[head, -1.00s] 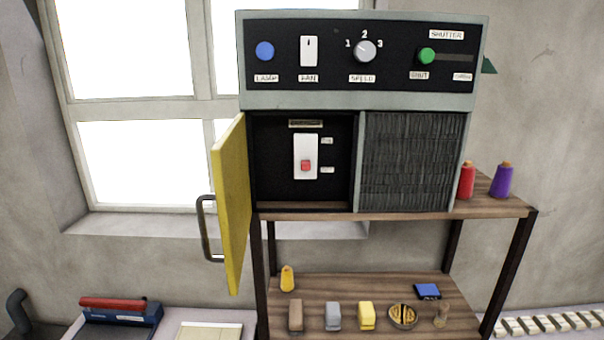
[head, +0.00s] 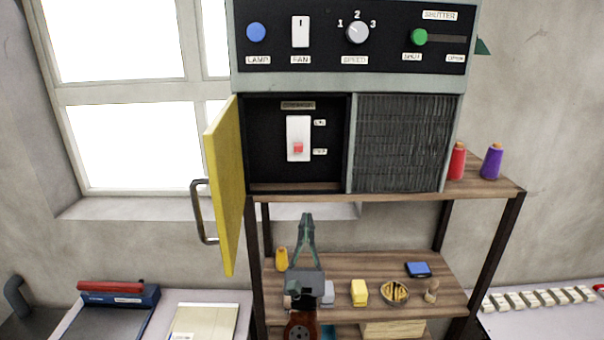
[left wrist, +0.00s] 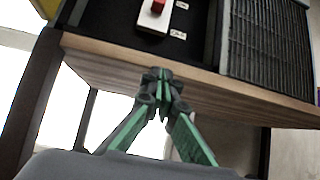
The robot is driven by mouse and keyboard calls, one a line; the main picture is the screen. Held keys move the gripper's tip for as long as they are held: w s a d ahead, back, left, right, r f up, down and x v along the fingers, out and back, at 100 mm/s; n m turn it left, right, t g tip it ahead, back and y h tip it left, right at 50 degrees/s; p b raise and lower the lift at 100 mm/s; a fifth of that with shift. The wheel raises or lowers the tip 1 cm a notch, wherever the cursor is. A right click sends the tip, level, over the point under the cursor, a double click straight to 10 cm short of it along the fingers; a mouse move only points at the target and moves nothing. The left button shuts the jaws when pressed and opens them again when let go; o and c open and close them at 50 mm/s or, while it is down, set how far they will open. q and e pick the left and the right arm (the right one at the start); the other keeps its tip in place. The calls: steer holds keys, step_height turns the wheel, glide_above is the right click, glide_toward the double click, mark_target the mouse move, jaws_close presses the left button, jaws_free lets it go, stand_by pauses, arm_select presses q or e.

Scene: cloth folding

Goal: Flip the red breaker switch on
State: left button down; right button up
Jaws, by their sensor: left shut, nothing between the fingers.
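The red breaker switch (head: 298,148) sits at the lower end of its white plate (head: 298,127), inside the open black compartment, beside the lower of two small labels. The left wrist view also shows the red switch (left wrist: 156,5) at the top edge. My left gripper (head: 307,216) is shut and empty, pointing up below the compartment, in front of the shelf unit. In the left wrist view its fingertips (left wrist: 157,75) are together, below and apart from the switch, in front of the wooden shelf edge. My right gripper is not in view.
The yellow door (head: 225,185) stands open at the left of the compartment, its handle (head: 203,212) facing left. A panel with lamp, fan, speed and shutter controls (head: 350,60) is above. Spools (head: 457,161) stand at right. Small objects lie on the lower shelf (head: 350,265).

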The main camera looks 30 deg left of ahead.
mark_target(298, 147)
arm_select(q)
steer(key=s+r+y, duration=0.1)
steer(key=s+r+n+y, duration=0.1)
steer(key=shift+s+a+r+g+y, duration=0.25)
steer(key=shift+a+r+g+y, duration=0.05)
steer(key=shift+a+r, duration=0.1)
steer(key=shift+w, duration=0.1)
steer(key=p+x, duration=0.3)
steer(key=x, duration=0.7)
steer(key=shift+d+r+p, duration=0.1)
steer(key=shift+p, duration=0.25)
step_height(298, 147, up, 2)
steer(key=shift+r+p, duration=0.2)
steer(key=shift+p, duration=0.6)
steer(key=shift+r+p, duration=0.4)
steer(key=shift+r, duration=0.25)
